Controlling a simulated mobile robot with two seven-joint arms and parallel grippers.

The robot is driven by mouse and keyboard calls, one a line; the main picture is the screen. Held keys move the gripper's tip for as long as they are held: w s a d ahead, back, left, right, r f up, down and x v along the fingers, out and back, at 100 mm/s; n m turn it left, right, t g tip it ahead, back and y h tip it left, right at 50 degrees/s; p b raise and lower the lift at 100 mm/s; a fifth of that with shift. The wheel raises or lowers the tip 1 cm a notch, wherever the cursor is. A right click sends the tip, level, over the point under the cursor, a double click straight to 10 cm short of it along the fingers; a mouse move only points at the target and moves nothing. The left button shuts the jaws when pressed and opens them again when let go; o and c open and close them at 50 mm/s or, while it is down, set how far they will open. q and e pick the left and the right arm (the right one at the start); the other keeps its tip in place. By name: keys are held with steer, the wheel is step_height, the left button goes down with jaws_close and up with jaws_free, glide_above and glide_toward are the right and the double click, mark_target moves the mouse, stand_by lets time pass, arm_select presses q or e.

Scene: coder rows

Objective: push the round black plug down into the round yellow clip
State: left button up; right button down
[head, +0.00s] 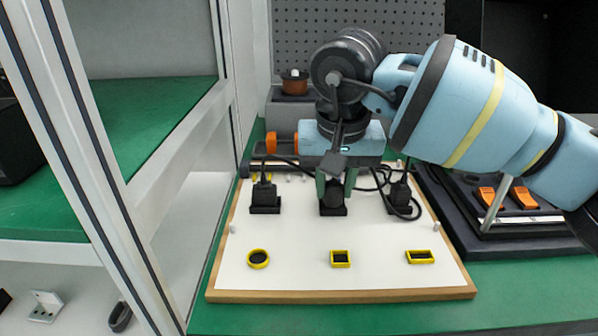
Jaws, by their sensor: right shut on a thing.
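The round yellow clip (258,258) lies at the front left of the white board, with a dark inside. My right gripper (335,184) reaches down over the back middle of the board, its fingers shut on a black plug (333,198) that looks rounded. This plug is at the middle black holder (333,211); I cannot tell whether it is still seated or slightly lifted. The gripper is behind and to the right of the round clip, well apart from it. My left gripper is not in view.
A square yellow clip (340,258) and a rectangular one (420,257) lie on the wood-edged board (300,278). Black corded plugs stand at left (265,192) and right (400,194). A white-framed shelf (95,150) is at left; a dark unit with orange switches (524,197) is at right.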

steer(key=shift+r, duration=0.3)
stand_by(0.4)
steer(key=shift+r+p, duration=1)
steer(key=shift+r, duration=0.25)
